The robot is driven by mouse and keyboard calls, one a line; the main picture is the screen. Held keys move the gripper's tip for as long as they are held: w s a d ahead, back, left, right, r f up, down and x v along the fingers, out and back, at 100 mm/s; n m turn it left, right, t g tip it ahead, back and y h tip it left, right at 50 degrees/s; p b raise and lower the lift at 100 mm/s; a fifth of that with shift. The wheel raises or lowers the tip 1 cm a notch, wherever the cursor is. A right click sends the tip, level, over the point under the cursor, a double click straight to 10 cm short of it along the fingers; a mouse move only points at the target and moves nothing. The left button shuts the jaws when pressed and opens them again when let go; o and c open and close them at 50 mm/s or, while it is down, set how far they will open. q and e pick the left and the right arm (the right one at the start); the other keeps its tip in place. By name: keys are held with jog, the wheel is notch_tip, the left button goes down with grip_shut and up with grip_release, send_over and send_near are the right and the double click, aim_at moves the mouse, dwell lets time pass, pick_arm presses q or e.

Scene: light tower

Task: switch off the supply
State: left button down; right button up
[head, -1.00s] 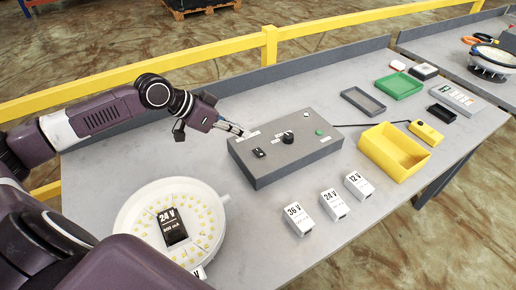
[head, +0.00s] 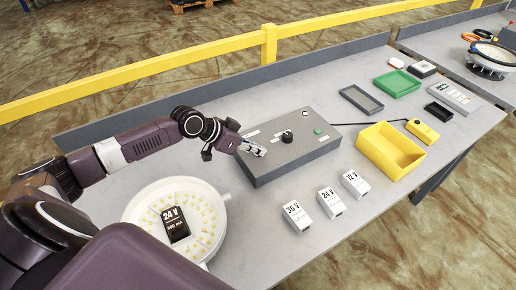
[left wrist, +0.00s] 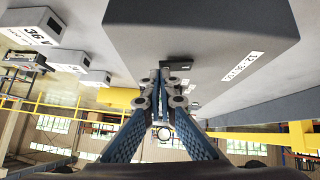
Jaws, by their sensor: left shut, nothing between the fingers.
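The supply is a grey box (head: 300,148) in the middle of the table, with a black knob (head: 287,137) and a green button (head: 317,131) on its top. My left gripper (head: 257,151) is shut and empty, with its fingertips at the left part of the box top, over the spot of the black rocker switch. The gripper hides that switch in the head view. In the left wrist view the closed fingertips (left wrist: 164,78) are close to a dark switch (left wrist: 180,66) on the box; I cannot tell whether they touch. My right gripper is not in view.
A round lamp plate (head: 213,226) with a 24 V module (head: 175,223) lies left of the box. White modules marked 36 V (head: 297,216), 24 V (head: 330,202) and 12 V (head: 355,184) stand in front. A yellow bin (head: 391,151) and green tray (head: 397,84) are at right.

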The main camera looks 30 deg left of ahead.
pick_arm(q)
jog(key=shift+s+d+f, duration=0.15)
jog(key=shift+f, duration=0.3)
jog(key=shift+w+a+r, duration=0.35)
jog(key=shift+w+a, duration=0.1)
jog(key=shift+a, duration=0.25)
jog(key=shift+r, duration=0.1)
